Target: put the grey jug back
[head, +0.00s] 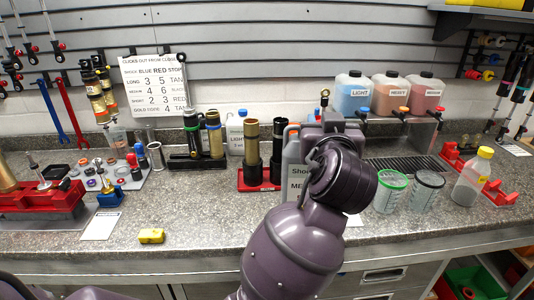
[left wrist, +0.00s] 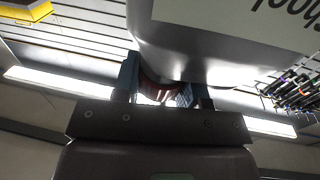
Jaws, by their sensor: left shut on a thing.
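The grey jug (head: 291,148) stands upright or is held near the middle of the bench in the head view, with a white label on its front. My arm hides much of its right side. In the left wrist view the jug (left wrist: 215,50) fills the top middle, its label cut off by the frame edge. My left gripper (left wrist: 160,90) is shut on the jug, its two blue fingers at the jug's near side. In the head view my wrist hides the fingers. I cannot tell whether the jug's base touches the bench. My right gripper is not in view.
A red stand with dark shock bodies (head: 252,150) is just left of the jug. Three fluid jugs (head: 391,94) are behind. A yellow block (head: 151,236) lies at the front; bench around it is clear.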

